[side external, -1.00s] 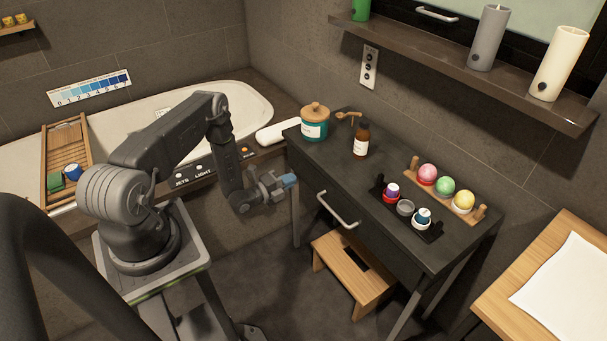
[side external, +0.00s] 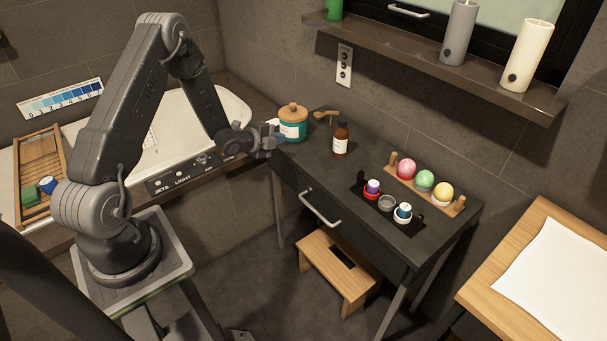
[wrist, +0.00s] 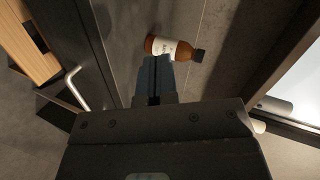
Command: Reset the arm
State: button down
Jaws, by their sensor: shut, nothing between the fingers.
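My gripper (side external: 273,135) is at the left end of the dark vanity (side external: 335,178), close to the teal jar with a wooden lid (side external: 292,127). I cannot tell whether it touches the jar. In the wrist view my blue fingertips (wrist: 154,78) are shut together with nothing between them. The brown bottle with a white label (wrist: 170,47) shows just beyond them there. In the side view the brown bottle (side external: 340,140) stands upright on the vanity, to the right of my gripper and apart from it.
A dark holder (side external: 386,204) with small cups and a wooden tray (side external: 432,199) with three coloured balls stand on the vanity's right half. A wooden scoop (side external: 325,115) lies behind the jar. The drawer handle (side external: 320,208) sticks out in front. The bathtub (side external: 235,110) is behind my arm.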

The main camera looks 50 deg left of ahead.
jog(key=s+d+r+n+g+y, duration=0.1)
jog(key=s+d+r+n, duration=0.2)
jog(key=r, duration=0.4)
jog(key=s+d+r+n+g, duration=0.1)
jog(key=d+r+n+g, duration=0.15)
jog(key=d+r, duration=0.4)
jog(key=s+d+r+n+g+y, duration=0.1)
jog(key=s+d+r+n, duration=0.15)
jog(key=r, duration=0.55)
jog(key=s+d+r+n+g+h, duration=0.1)
jog(key=s+d+r+n, duration=0.2)
jog(key=s+d, duration=0.3)
jog(key=s+d+r+n+g+h, duration=0.2)
jog(key=s+d, duration=0.5)
jog(key=s, duration=0.7)
jog(key=shift+s+r+n, duration=0.25)
jog(key=shift+r+n, duration=0.4)
jog(key=shift+n, duration=0.35)
jog(key=shift+g, duration=0.25)
